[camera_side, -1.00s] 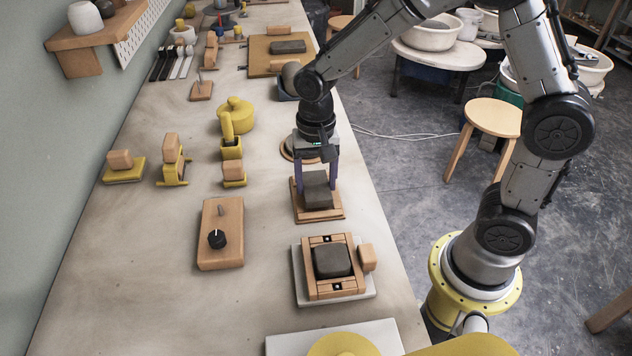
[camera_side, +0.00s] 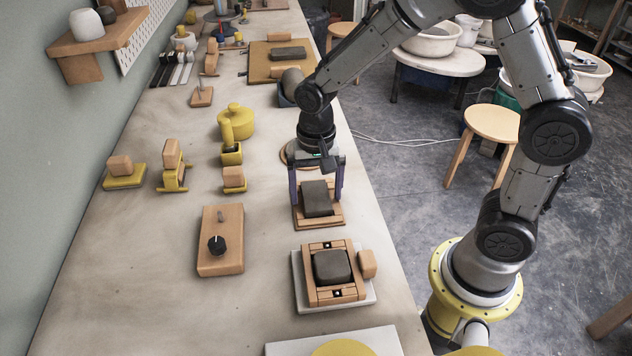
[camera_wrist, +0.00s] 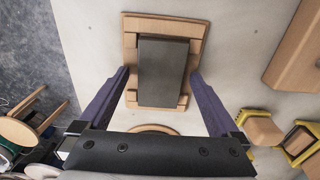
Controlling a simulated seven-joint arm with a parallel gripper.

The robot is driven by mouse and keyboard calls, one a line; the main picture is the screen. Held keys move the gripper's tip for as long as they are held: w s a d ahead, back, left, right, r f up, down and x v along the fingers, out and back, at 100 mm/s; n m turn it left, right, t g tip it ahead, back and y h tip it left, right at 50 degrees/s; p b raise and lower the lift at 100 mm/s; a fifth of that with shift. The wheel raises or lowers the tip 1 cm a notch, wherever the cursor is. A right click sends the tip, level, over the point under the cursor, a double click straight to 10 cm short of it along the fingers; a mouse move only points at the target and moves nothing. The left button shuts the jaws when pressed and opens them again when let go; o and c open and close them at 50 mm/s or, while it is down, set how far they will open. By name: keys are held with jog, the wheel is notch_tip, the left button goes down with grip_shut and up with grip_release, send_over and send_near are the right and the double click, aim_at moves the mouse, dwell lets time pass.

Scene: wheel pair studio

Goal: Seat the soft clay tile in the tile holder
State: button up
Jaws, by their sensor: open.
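The soft clay tile (camera_side: 317,197), a dark grey block, lies on a wooden holder with raised edge pieces, which I take as the tile holder (camera_side: 324,222). In the wrist view the tile (camera_wrist: 163,72) lies lengthwise along the holder (camera_wrist: 131,24), between its stops. It looks slightly turned against the holder; I cannot tell whether it lies fully flat. My gripper (camera_side: 317,200) is open, its purple fingers standing on either side of the tile. The wrist view shows gaps between the fingers of my gripper (camera_wrist: 160,75) and the tile.
A second dark block (camera_side: 332,266) sits in a wooden frame (camera_side: 336,294) on a grey slab, nearer the camera. A wooden block with a black knob (camera_side: 217,244) stands to the left. Small yellow fixtures (camera_side: 234,180) stand further left. The bench between them is clear.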

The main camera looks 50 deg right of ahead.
aim_at(316, 195)
notch_tip(316, 195, up, 12)
jog(key=s+d+r+n+t, duration=0.2)
jog(key=s+n, duration=0.2)
jog(key=s, duration=0.4)
jog(key=s+d+r+n+t, duration=0.2)
jog(key=s+n, duration=0.3)
jog(key=s, duration=0.4)
jog(key=shift+s+d+t, duration=0.15)
jog(key=shift+s+t, duration=0.1)
jog(key=shift+t, duration=0.55)
